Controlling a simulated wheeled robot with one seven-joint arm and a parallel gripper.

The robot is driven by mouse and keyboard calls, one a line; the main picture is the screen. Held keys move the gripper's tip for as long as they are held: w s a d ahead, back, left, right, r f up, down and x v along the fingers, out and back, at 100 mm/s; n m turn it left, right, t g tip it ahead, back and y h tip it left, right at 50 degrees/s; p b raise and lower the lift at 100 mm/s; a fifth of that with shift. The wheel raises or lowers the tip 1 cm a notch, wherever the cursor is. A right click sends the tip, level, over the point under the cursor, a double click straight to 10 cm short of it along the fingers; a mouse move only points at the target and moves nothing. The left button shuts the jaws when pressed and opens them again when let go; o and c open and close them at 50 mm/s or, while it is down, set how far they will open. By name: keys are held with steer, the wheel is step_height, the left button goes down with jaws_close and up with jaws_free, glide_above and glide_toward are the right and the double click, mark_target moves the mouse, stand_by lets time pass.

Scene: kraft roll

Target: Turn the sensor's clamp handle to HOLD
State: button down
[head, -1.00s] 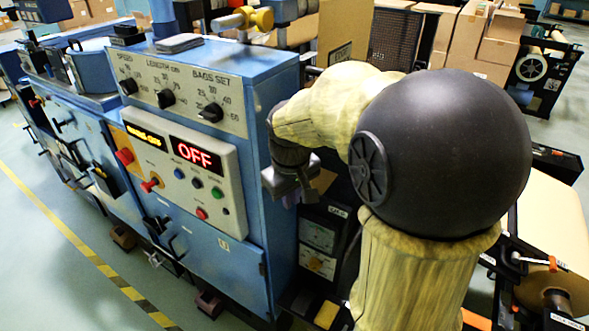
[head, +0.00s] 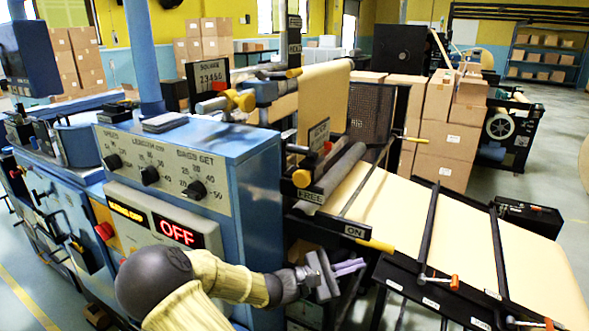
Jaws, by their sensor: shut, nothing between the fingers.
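I cannot tell for sure which part is the sensor's clamp handle, and I can read no HOLD label. A yellow knob (head: 302,178) sits at the roller's near end, above a plate reading FREE (head: 311,196). A yellow-tipped handle (head: 375,245) lies beside an ON label (head: 354,231). Two orange-tipped levers, one nearer the middle (head: 440,282) and one at the lower right (head: 532,323), sit on the black crossbars over the paper. My gripper (head: 362,267) is shut and empty, just below the ON label and the yellow-tipped handle, apparently apart from them.
The blue control cabinet (head: 235,160), its display reading OFF (head: 178,231), stands left, close behind my arm. Brown paper (head: 520,245) slopes down at the right under black crossbars (head: 430,228). Stacked cartons (head: 447,130) stand behind. Open floor (head: 545,150) lies at the far right.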

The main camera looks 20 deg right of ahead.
steer(key=w+a+r+n+t+h, duration=0.5)
steer(key=w+a+r+n+t, duration=0.15)
steer(key=r+t, duration=0.25)
steer(key=n+t+y, duration=0.2)
steer(key=n+t, duration=0.7)
steer(key=t, duration=0.2)
glide_toward(305, 153)
step_height(305, 153, down, 4)
steer(key=w+a, duration=0.1)
steer(key=a, duration=0.1)
steer(key=shift+w+a+g, duration=0.1)
steer(key=shift+g, duration=0.2)
steer(key=shift+r+m, duration=0.15)
steer(key=shift+m, duration=0.1)
steer(key=p+x, duration=0.4)
steer(key=x, duration=0.6)
steer(key=shift+w+r+p, duration=0.1)
steer(key=shift+p, duration=0.4)
